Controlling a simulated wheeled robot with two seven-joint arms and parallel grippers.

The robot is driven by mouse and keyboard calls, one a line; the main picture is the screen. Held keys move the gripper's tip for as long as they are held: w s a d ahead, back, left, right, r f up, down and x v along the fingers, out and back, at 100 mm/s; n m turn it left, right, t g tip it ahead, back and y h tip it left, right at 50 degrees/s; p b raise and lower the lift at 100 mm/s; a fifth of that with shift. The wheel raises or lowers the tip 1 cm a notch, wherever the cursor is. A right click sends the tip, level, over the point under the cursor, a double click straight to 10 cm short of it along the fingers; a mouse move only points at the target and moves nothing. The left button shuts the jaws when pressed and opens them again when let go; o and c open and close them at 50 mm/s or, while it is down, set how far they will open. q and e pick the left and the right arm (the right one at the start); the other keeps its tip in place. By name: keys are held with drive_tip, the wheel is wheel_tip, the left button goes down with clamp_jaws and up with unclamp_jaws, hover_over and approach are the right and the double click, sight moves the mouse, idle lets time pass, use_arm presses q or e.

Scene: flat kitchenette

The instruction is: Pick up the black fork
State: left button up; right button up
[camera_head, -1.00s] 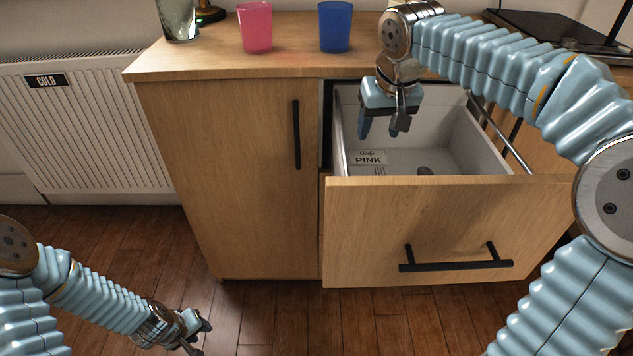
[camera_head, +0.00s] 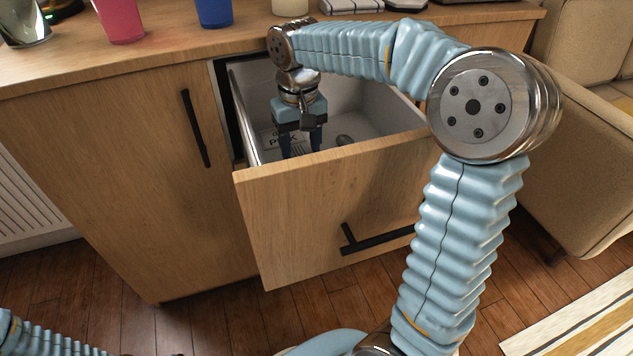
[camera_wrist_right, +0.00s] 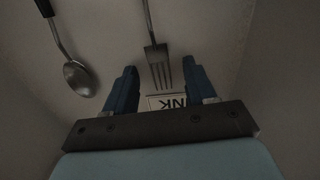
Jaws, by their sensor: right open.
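A fork (camera_wrist_right: 159,62) with metal tines lies in the open drawer; in the right wrist view its tines point toward my gripper and its handle runs out of the top edge, so the handle's colour is hidden. My right gripper (camera_head: 301,146) is open and reaches down into the drawer. In the right wrist view its fingers (camera_wrist_right: 162,76) stand on either side of the tines, not closed on them. My left gripper is out of view.
A spoon (camera_wrist_right: 76,75) with a dark handle lies left of the fork in the right wrist view. A printed label (camera_wrist_right: 167,102) is near the tines. The drawer front (camera_head: 340,205) and walls enclose the gripper. Cups (camera_head: 119,20) stand on the counter.

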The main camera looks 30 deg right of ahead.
clamp_jaws()
drive_tip(key=shift+r, duration=0.15)
